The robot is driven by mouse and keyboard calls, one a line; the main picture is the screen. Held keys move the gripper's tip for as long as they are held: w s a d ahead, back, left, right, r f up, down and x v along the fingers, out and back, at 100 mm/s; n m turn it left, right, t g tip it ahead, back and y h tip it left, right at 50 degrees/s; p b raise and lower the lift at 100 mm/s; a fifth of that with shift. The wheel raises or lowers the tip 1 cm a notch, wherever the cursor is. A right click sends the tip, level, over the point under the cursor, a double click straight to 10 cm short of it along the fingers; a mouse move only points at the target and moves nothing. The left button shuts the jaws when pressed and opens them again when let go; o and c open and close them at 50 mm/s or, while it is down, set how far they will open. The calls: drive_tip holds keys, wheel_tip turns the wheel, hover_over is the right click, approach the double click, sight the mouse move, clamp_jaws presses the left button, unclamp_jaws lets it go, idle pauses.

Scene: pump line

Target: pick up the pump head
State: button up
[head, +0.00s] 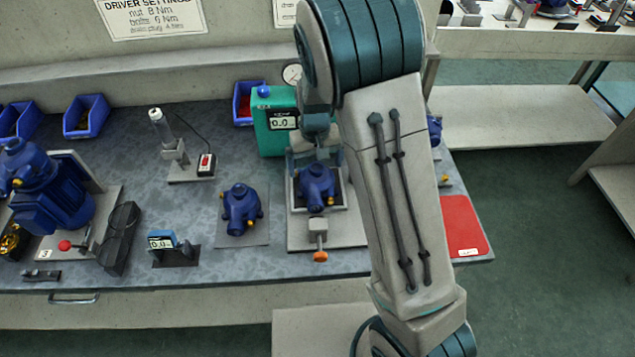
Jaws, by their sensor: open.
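One blue pump head (317,185) sits in a dark-lined fixture (298,238) with an orange-knobbed clamp (319,240) at its front. Another blue pump head (241,205) with brass-coloured fittings sits on a grey mat (258,236) to the left. My gripper (316,165) is open, pointing down at the pump head in the fixture. Its fingers appear to be just above or beside that pump head's top; whether they touch it cannot be told. My arm hides part of the fixture's right side.
A green gauge box (272,138) stands behind the fixture. A blue pump with motor (55,195) is at the left, near a digital readout (162,243). Blue bins (86,116) line the back. A red mat (461,226) lies at the right end.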

sight(317, 171)
drive_tip(key=shift+w+d+f+p, duration=0.1)
drive_tip(key=shift+d+f+p, duration=0.05)
drive_tip(key=shift+f, duration=1.2)
drive_tip(key=shift+w+d+f+p, duration=0.1)
drive_tip(key=shift+f+p, duration=0.05)
drive_tip(key=shift+f, duration=1.2)
drive_tip(key=shift+r, duration=0.1)
drive_tip(key=c, duration=1)
